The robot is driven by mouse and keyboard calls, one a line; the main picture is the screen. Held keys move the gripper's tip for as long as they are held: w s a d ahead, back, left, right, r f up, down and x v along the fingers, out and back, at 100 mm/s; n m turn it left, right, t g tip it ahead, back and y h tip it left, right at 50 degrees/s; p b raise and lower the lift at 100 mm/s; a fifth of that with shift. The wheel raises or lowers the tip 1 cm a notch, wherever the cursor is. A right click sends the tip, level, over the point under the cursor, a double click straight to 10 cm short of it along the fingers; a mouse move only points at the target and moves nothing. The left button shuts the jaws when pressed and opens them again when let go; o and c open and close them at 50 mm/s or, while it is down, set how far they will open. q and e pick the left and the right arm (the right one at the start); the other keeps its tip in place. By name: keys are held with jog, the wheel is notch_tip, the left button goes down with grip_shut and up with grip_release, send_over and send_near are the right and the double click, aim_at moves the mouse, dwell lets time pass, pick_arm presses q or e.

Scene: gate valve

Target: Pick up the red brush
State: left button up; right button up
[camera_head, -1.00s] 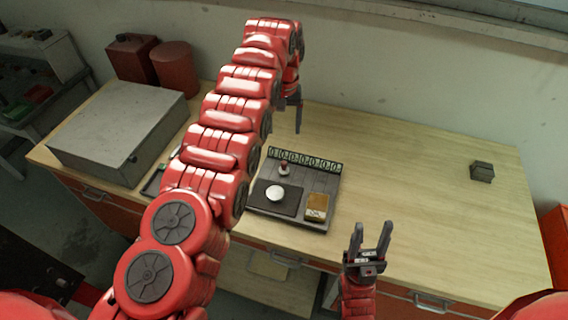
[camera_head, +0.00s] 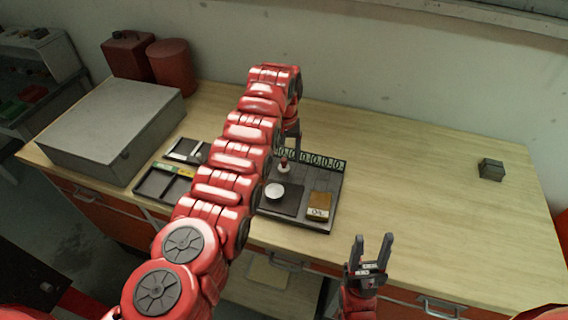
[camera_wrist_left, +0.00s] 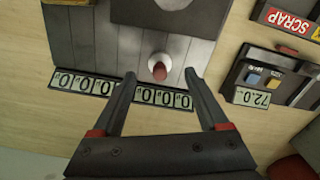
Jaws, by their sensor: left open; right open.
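The red brush (camera_head: 284,163) looks like a small upright piece with a red top and a pale base. It stands on the dark grey tray (camera_head: 326,176) near the number strip. In the left wrist view the red brush (camera_wrist_left: 159,68) shows between my fingertips, with its red top toward the camera. My left gripper (camera_head: 291,143) is open just behind the brush in the head view. In the left wrist view my left gripper (camera_wrist_left: 160,76) has one finger on each side of the brush, with gaps to both. My right gripper (camera_head: 373,243) is open and empty near the front edge.
The tray also holds a white round piece (camera_head: 274,191) on a dark plate and a brown block (camera_head: 319,205). A second dark tray (camera_head: 150,186) lies to the left, beside a grey box (camera_head: 110,130). A small dark block (camera_head: 491,169) is at right. The right tabletop is mostly clear.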

aim_at(284, 159)
pick_arm(q)
notch_tip(284, 159, down, 3)
jog(key=shift+s+p, duration=0.1)
jog(key=shift+p, duration=0.4)
jog(key=shift+f, duration=0.3)
grip_shut()
